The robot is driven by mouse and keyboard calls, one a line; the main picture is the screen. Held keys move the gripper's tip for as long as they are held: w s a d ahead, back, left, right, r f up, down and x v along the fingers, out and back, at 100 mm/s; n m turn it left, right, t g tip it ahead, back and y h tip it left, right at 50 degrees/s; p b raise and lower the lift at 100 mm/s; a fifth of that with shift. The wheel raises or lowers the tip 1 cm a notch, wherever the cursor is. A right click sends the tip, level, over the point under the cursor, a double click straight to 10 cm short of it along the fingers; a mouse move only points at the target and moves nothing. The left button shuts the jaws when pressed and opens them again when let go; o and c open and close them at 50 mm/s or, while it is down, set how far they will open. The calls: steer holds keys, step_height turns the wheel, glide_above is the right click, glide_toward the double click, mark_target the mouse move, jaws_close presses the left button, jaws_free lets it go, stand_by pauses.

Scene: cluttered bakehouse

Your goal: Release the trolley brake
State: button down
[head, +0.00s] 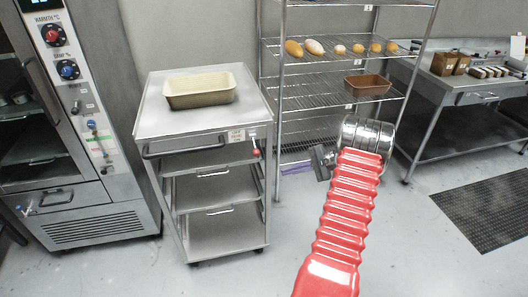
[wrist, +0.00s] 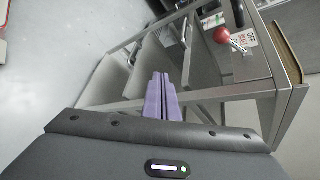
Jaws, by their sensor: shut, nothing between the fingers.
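The trolley (head: 205,130) is a grey metal cart with shelves and a black handle on its front. A short lever with a red ball knob (head: 256,153) sits at the trolley's front right corner, beside a small label (head: 236,135). In the wrist view the red knob (wrist: 222,35) and its metal stem stand at the upper right, next to the label. My gripper (head: 285,171) is to the right of the trolley and a little lower than the knob. Its purple fingers (wrist: 162,92) are together and empty, apart from the knob in the wrist view.
A loaf tin (head: 200,88) sits on the trolley top. A wire rack (head: 325,85) with bread and a brown tin (head: 367,85) stands behind my arm. An oven (head: 75,120) is at the left, a bench (head: 460,90) at the right. The floor in front is clear.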

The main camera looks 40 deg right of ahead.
mark_target(255, 146)
steer(key=w+d+r+n+t+y, duration=0.1)
steer(key=w+d+r+t, duration=0.1)
steer(key=r, duration=0.5)
steer(key=shift+w+d+r+t, duration=0.3)
steer(key=shift+w+d+t, duration=0.15)
steer(key=shift+w, duration=0.35)
steer(key=shift+w+a, duration=0.1)
steer(key=w+a, duration=0.5)
steer(key=a, duration=0.2)
steer(key=shift+a+f, duration=0.2)
steer(key=shift+a, duration=0.2)
steer(key=shift+w+a, duration=0.15)
